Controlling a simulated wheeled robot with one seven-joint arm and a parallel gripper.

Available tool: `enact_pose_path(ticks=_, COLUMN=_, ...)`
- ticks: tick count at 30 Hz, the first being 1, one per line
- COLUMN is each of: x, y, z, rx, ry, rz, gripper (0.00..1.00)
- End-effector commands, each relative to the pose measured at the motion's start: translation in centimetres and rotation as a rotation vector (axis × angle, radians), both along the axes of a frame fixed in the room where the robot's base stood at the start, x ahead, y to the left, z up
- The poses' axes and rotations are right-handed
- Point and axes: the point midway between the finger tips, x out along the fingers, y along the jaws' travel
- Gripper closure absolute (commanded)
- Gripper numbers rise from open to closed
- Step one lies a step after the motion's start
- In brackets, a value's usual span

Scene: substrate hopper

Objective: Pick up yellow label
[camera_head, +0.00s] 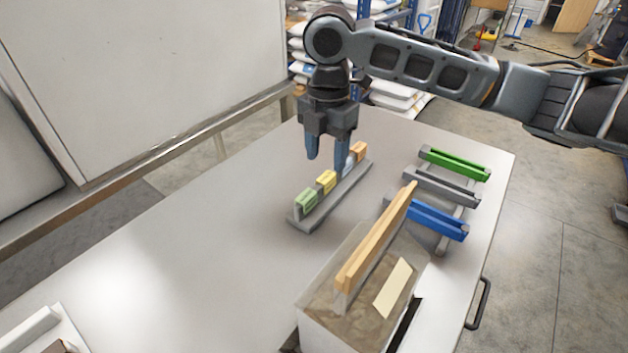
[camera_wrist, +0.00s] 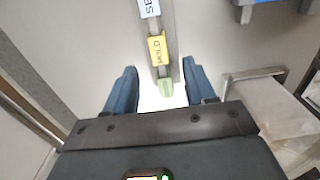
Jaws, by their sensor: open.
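The yellow label (camera_head: 326,181) stands in a grey rack (camera_head: 318,212) on the table, between a green label (camera_head: 306,199) and a mostly hidden pale label. The yellow label also shows in the wrist view (camera_wrist: 157,50), with dark lettering on its face. My gripper (camera_head: 327,160) is open and empty, pointing down above the rack. In the wrist view its two blue fingers (camera_wrist: 152,92) are spread, with the green label (camera_wrist: 166,87) between and beyond their tips and the yellow label farther ahead. The gripper does not touch the yellow label.
An orange label (camera_head: 358,150) sits at the rack's far end. To the right, a stand holds green (camera_head: 455,164), grey (camera_head: 440,188) and blue (camera_head: 438,222) bars. A substrate-filled box (camera_head: 325,318) with a wooden bar stands in front.

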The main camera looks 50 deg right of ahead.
Motion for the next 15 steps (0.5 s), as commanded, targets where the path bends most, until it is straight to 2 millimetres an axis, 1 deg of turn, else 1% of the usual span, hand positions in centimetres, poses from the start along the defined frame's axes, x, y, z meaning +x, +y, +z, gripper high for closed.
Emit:
enact_pose_path(ticks=5, x=0.0, y=0.0, z=-1.7, rx=0.001, ry=0.001, rz=0.000, gripper=0.45)
enact_pose_path(ticks=12, x=0.1, y=0.1, z=-5.1, rx=0.002, ry=0.001, rz=-0.001, gripper=0.45)
enact_pose_path(ticks=15, x=0.1, y=0.0, z=-5.9, rx=0.000, ry=0.001, rz=0.000, gripper=0.45)
